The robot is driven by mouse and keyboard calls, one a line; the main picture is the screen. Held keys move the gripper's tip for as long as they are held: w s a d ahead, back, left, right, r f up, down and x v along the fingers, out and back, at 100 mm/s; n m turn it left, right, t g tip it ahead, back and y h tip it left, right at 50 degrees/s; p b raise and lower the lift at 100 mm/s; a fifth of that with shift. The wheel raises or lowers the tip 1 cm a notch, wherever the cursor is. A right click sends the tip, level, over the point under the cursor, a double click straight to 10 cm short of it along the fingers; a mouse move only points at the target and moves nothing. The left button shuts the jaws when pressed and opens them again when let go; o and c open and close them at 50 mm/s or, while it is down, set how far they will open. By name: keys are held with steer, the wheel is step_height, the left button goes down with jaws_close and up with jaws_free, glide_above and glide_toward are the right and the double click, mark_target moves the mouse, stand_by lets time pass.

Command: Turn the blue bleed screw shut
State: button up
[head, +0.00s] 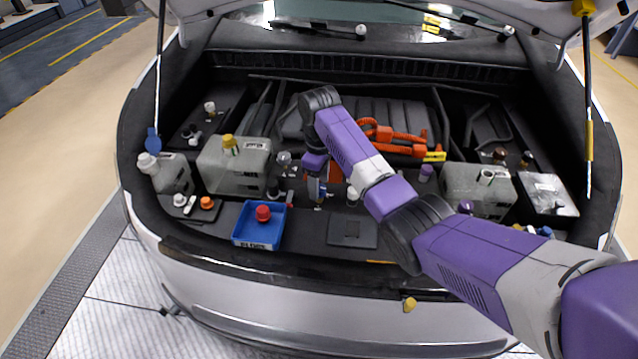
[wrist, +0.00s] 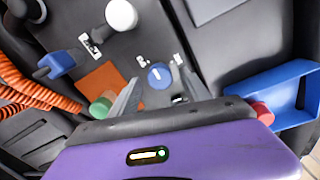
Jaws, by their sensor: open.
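The blue bleed screw (wrist: 160,76) shows in the wrist view as a round blue knob with a white mark, on the dark deck. My gripper (wrist: 157,81) is open and points down at it, with one grey finger on each side of the knob in the picture. I cannot tell whether the fingertips are level with the knob or above it. No contact is visible. In the head view my gripper (head: 317,192) is low in the middle of the bay, and the screw cannot be made out clearly there.
A green cap (wrist: 101,106) lies close by the left finger, and a white cap (wrist: 121,14) stands beyond. A blue tray (head: 258,242) holds a red cap (head: 263,213). Orange cables (head: 390,136) and a grey tank (head: 235,165) with a yellow cap are nearby.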

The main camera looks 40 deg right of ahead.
steer(key=shift+f, duration=0.4)
jaws_close()
